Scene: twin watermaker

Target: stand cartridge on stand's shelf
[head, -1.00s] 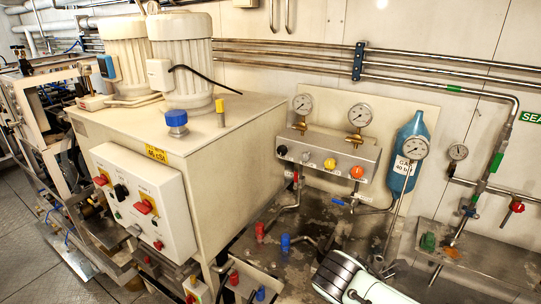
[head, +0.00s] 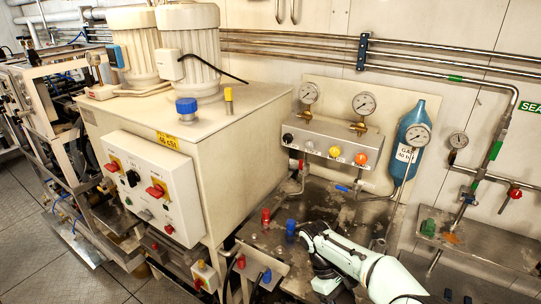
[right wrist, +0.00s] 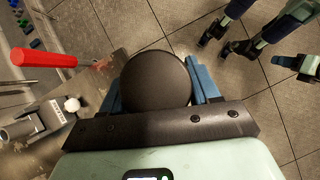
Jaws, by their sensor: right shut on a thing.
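In the right wrist view, my right gripper (right wrist: 158,92) has its blue fingers on both sides of a dark round thing, seen end-on, which I take for the cartridge (right wrist: 157,80). It is shut on it. In the head view my pale right arm (head: 365,268) reaches in from the bottom right over the worn metal deck. Its dark wrist end is low in the picture, and the cartridge cannot be made out there. I cannot tell for sure which surface is the stand's shelf.
A large cream cabinet (head: 190,125) with a switch box fills the left. A gauge panel (head: 330,140) and blue bottle (head: 408,145) stand behind the arm. A metal ledge (head: 490,245) is at right. A red handle (right wrist: 45,60) is left of the gripper; tiled floor is right.

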